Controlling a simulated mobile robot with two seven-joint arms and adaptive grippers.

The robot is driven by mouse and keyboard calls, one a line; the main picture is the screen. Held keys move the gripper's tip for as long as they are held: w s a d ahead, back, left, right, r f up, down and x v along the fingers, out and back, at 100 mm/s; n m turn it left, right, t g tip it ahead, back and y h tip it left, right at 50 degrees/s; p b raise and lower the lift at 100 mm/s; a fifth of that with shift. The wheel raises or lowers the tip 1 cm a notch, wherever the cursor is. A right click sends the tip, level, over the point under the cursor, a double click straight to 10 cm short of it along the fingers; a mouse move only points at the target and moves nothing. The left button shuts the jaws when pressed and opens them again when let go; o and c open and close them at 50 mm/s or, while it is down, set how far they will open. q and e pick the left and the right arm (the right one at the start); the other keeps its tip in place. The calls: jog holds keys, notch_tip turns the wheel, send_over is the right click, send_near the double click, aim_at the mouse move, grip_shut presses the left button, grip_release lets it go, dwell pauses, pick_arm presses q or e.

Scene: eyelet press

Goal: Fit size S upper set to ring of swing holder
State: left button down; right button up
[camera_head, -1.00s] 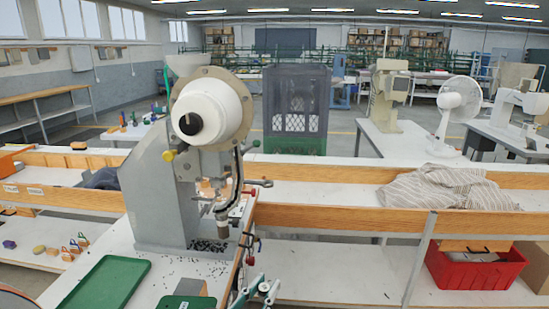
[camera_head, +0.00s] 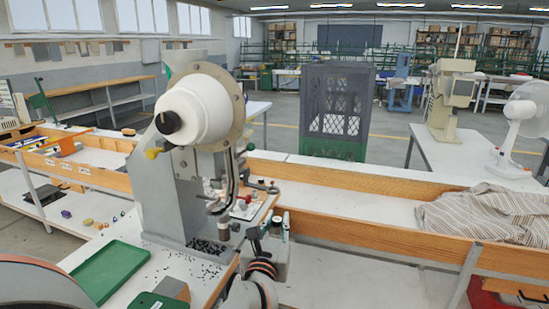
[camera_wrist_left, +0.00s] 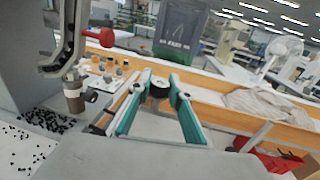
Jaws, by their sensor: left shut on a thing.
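The grey eyelet press (camera_head: 165,195) stands on the white worktop in the head view. A curved arm and small linkages (camera_head: 262,187) show at its front; I cannot clearly make out the swing holder's ring. In the left wrist view, the press's lower tool (camera_wrist_left: 74,94) and a red knob (camera_wrist_left: 100,37) are left of my fingers. My left gripper (camera_head: 270,229) is to the right of the press, past the worktop's edge. Its teal fingers (camera_wrist_left: 160,98) are shut on a small dark-topped cylinder (camera_wrist_left: 159,89), apart from the press. My right gripper is not in view.
Green trays (camera_head: 112,271) lie at the worktop's front left. Black eyelets are scattered at the press's foot (camera_head: 205,246). Several small die parts (camera_wrist_left: 117,70) stand behind the gripper. A wooden-edged bench (camera_head: 365,226) with a striped cloth (camera_head: 480,212) runs behind.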

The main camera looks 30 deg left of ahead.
pick_arm(q)
jog(key=w+a+r+n+g+y, duration=0.5)
jog(key=w+a+r+y, duration=0.2)
jog(key=w+r, duration=0.4)
jog(key=shift+w+a+r+n+b, duration=0.35)
jog(key=shift+a+r, duration=0.25)
jog(key=shift+a, duration=0.3)
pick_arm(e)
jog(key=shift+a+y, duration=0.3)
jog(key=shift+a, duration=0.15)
pick_arm(q)
jog(key=shift+s, duration=0.1)
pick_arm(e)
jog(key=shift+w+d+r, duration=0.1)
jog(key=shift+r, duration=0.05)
pick_arm(q)
notch_tip(320, 180, down, 6)
jog(key=b, duration=0.4)
jog(key=shift+r, duration=0.15)
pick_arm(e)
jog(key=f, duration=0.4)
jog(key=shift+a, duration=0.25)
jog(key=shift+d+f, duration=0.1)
